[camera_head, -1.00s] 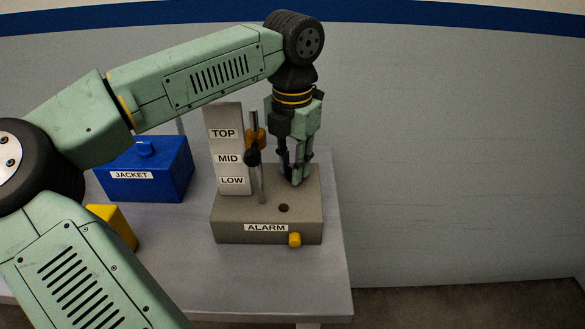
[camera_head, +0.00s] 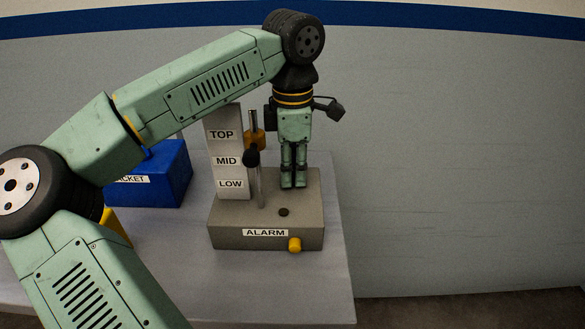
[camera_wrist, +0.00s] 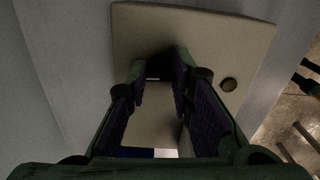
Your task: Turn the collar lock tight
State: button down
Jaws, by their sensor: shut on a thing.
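My gripper (camera_head: 294,186) points straight down at the top of the grey box labelled ALARM (camera_head: 228,238). It is to the right of the thin upright rod. The jaws are shut on a small part at the box top, apparently the collar lock. The fingers hide nearly all of it. In the wrist view my gripper (camera_wrist: 160,70) reaches down to the box top (camera_wrist: 215,35), with a dark, unclear shape between the fingertips. An orange collar (camera_head: 254,139) sits on the rod, with a black ball (camera_head: 251,158) just below it.
A grey plate with TOP, MID and LOW labels (camera_head: 227,148) stands behind the rod. A dark round button (camera_head: 284,212) and a yellow knob (camera_head: 294,245) are on the box. A blue JACKET box (camera_head: 172,175) is at left. The table (camera_head: 270,285) is clear in front.

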jog(key=shift+m, duration=0.6)
jog(key=c, duration=1.4)
grip_release()
jog(key=shift+f, duration=0.1)
jog(key=shift+s, duration=0.1)
jog(key=r, duration=0.4)
jog(key=w+r, duration=0.1)
jog(key=r, duration=0.2)
jog(key=shift+d, duration=0.25)
jog(key=r, duration=0.5)
jog(key=shift+s+a+r, duration=0.1)
jog(key=shift+s+a, duration=0.2)
